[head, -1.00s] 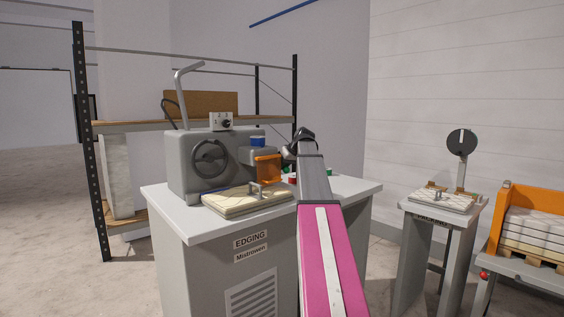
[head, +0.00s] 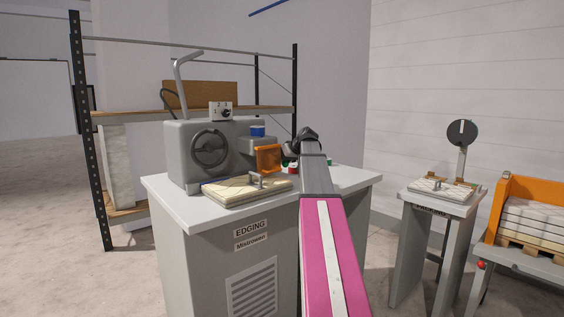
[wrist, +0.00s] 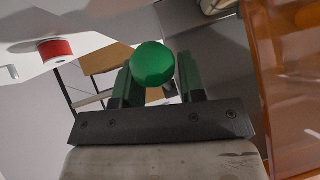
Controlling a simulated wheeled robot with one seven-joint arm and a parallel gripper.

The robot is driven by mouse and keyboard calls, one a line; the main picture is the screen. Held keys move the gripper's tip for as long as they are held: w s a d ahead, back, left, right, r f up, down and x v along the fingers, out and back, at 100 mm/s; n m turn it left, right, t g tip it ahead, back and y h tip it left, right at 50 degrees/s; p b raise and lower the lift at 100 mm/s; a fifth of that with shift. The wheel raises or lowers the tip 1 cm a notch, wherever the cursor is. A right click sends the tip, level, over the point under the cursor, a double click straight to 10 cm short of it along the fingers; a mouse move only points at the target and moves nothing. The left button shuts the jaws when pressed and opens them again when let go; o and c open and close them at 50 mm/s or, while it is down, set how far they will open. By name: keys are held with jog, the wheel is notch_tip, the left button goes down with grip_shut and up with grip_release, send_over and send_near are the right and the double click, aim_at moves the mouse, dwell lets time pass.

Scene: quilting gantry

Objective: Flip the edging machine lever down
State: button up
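The grey edging machine (head: 205,160) stands on a light table labelled EDGING. A bent grey rod (head: 182,85) rises from its top left; I cannot tell whether it is the lever. My gripper (wrist: 157,90) shows in the wrist view with its two dark green fingers apart. A round green knob (wrist: 153,64) shows between the fingertips; I cannot tell whether they touch it, or whether it belongs to the lever. In the head view my magenta arm reaches to the machine's right side, and the fingers are hidden behind its dark end.
An orange see-through guard (head: 268,159) sits at the machine's right side and fills the right of the wrist view (wrist: 290,90). A quilted pad (head: 225,190) lies in front. A red spool (wrist: 55,50) is close by. A packing stand (head: 440,200) is at right.

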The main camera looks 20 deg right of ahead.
jog(key=v, duration=1)
jog(key=shift+s, duration=0.3)
jog(key=shift+d+r, duration=0.15)
